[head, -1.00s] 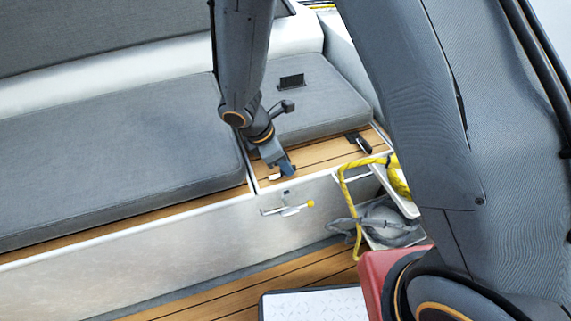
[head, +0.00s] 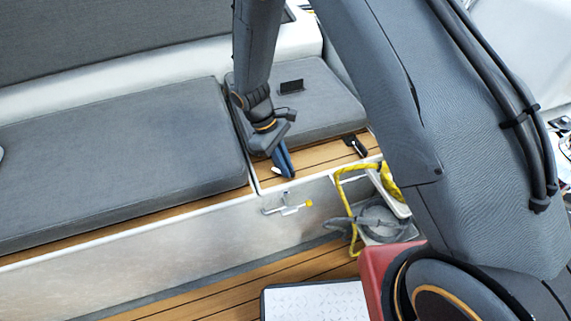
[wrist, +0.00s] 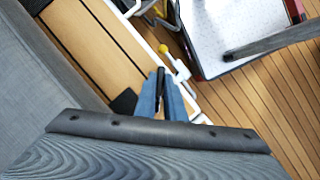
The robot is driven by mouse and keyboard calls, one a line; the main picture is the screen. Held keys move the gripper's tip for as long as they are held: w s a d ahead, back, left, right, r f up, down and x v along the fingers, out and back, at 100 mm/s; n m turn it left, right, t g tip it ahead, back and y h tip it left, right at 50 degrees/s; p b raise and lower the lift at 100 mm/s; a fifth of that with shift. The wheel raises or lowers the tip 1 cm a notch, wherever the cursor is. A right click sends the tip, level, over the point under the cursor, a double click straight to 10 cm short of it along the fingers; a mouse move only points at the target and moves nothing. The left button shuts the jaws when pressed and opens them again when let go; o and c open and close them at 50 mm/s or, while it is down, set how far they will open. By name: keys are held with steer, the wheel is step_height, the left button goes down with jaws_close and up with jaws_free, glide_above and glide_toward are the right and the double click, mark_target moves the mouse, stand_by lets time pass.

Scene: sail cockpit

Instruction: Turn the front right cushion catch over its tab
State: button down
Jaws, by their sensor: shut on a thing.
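My gripper (head: 287,175) is low at the front edge of the short grey cushion (head: 318,95), over the wooden seat edge. It also shows in the wrist view (wrist: 165,82), with its blue fingers shut on a slim dark cushion catch (wrist: 160,80). A black tab (wrist: 123,102) lies on the wood beside the fingers, at the cushion's edge. In the head view my fingers hide most of the held catch and its tab. Another black catch (head: 355,146) sits farther right on the same wooden edge, apart from my gripper.
A metal latch with a yellow knob (head: 288,208) is on the white locker front (head: 200,232) just below. A yellow rope (head: 345,195) and a grey bundle (head: 378,222) hang at right. A white-topped box (head: 315,303) stands on the wooden floor.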

steer(key=m, duration=0.2)
steer(key=m+g+y+p, duration=0.1)
steer(key=m, duration=0.1)
steer(key=shift+w+d+m, duration=0.1)
steer(key=shift+w+m, duration=0.05)
steer(key=shift+m, duration=0.15)
steer(key=shift+d+m+g+y+p, duration=0.1)
steer(key=shift+m+g+y+p, duration=0.25)
steer(key=shift+m, duration=0.55)
steer(key=shift+m+g+y+p, duration=0.1)
steer(key=shift+m+y, duration=0.45)
steer(key=shift+m, duration=0.35)
steer(key=c, duration=1.8)
jaws_free()
steer(key=shift+c, duration=0.2)
steer(key=shift+w, duration=0.1)
steer(key=v, duration=0.7)
steer(key=shift+r+b, duration=0.35)
